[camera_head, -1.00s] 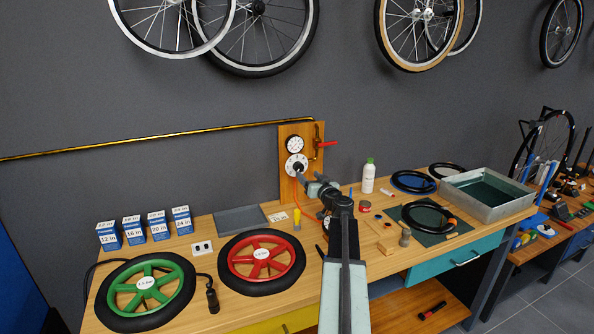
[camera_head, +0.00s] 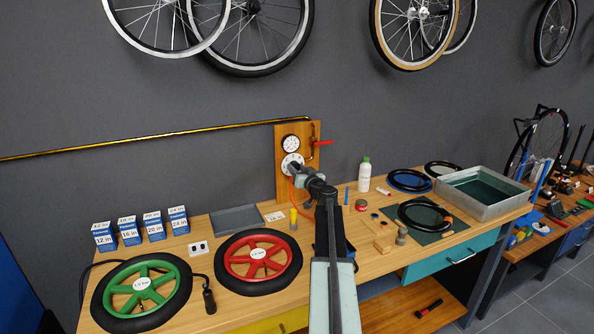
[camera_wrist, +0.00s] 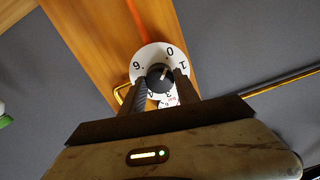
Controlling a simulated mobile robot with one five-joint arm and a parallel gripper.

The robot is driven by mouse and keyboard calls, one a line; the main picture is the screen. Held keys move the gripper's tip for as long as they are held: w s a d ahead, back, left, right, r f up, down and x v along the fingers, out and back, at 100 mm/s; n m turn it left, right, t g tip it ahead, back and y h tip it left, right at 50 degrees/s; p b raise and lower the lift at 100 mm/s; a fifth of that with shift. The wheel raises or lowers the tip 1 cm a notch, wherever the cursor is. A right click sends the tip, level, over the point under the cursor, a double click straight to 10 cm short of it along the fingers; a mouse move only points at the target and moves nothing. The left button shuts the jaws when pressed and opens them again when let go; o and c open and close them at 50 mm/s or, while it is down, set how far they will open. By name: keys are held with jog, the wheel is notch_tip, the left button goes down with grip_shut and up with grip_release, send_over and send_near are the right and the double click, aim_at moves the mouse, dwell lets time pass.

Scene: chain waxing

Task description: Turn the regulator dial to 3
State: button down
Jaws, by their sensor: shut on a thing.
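The white regulator dial (camera_head: 290,158) is on the wooden wall board (camera_head: 284,190), below the round pressure gauge (camera_head: 290,142). My gripper (camera_head: 296,169) reaches up to the dial and covers its lower part. In the wrist view the dial face (camera_wrist: 144,57) shows 0, 1 and 6 around its edge. Its black knob (camera_wrist: 158,76) sits between the fingers of my gripper (camera_wrist: 161,86), which is shut on it. A pale mark on the knob points up and right, towards the 0 and 1 side. The lower numbers are partly hidden by the fingers.
A red-handled valve (camera_head: 322,143) is to the right of the gauge, and a brass pipe (camera_head: 180,134) runs left along the wall. Below, the bench holds a green wheel (camera_head: 178,272), a red wheel (camera_head: 289,242), a white bottle (camera_head: 365,174) and a metal basin (camera_head: 463,196).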

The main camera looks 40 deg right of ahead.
jog(key=m, duration=0.6)
jog(key=shift+d, duration=0.1)
jog(key=m, duration=0.8)
jog(key=shift+b, duration=0.3)
jog(key=m, duration=0.6)
jog(key=shift+w, duration=0.1)
jog(key=m, duration=0.7)
jog(key=shift+f+h, duration=0.1)
jog(key=shift+h, duration=0.3)
jog(key=c, duration=0.9)
grip_release()
